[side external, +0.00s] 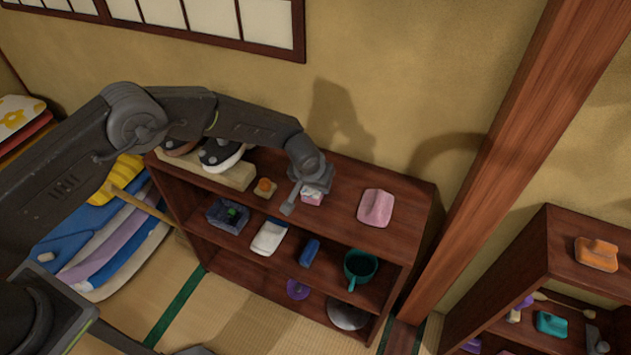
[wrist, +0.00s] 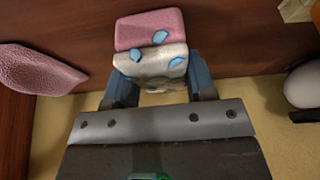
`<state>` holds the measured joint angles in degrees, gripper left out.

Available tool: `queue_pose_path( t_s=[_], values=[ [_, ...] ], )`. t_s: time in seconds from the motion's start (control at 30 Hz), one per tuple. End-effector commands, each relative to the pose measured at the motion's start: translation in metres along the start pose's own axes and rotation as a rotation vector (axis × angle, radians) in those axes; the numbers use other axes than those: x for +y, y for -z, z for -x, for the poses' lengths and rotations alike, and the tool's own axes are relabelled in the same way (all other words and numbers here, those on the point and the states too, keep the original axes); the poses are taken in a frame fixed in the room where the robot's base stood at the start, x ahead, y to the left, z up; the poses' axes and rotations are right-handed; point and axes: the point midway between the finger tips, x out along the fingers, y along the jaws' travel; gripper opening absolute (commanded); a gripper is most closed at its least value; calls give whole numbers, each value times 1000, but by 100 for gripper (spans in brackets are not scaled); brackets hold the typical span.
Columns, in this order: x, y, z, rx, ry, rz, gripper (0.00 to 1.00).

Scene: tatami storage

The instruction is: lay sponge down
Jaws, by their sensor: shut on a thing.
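The sponge is a small block with a pink layer and a whitish layer with blue spots. In the wrist view, the sponge (wrist: 150,32) sits between the two blue-grey fingers of my gripper (wrist: 158,84), which is shut on its whitish part. In the side view, my gripper (side external: 303,190) is over the top board of the dark wooden shelf (side external: 340,187), and the sponge (side external: 312,197) shows partly below it. I cannot tell whether the sponge touches the board.
A pink rounded block (side external: 376,208) lies right of my gripper on the top board. A small orange-topped item (side external: 265,187) and dark-and-white round things (side external: 221,155) on a pale board stand to the left. Bare board lies between the sponge and the pink block.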

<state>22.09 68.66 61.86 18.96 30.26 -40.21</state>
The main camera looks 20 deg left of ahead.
Motion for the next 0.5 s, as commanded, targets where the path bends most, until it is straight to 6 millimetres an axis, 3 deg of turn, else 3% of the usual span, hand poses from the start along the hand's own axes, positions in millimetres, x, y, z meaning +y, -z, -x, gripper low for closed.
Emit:
queue_pose_path(
  t_s=[0.13, 0.17, 0.4, 0.5],
  values=[
    [0, -2, -4, 0, 0, 0, 17],
    [0, -1, -3, 0, 0, 0, 53],
    [0, -1, -3, -1, 0, 0, 76],
    [0, -1, -3, -1, 0, 0, 76]
  ],
)
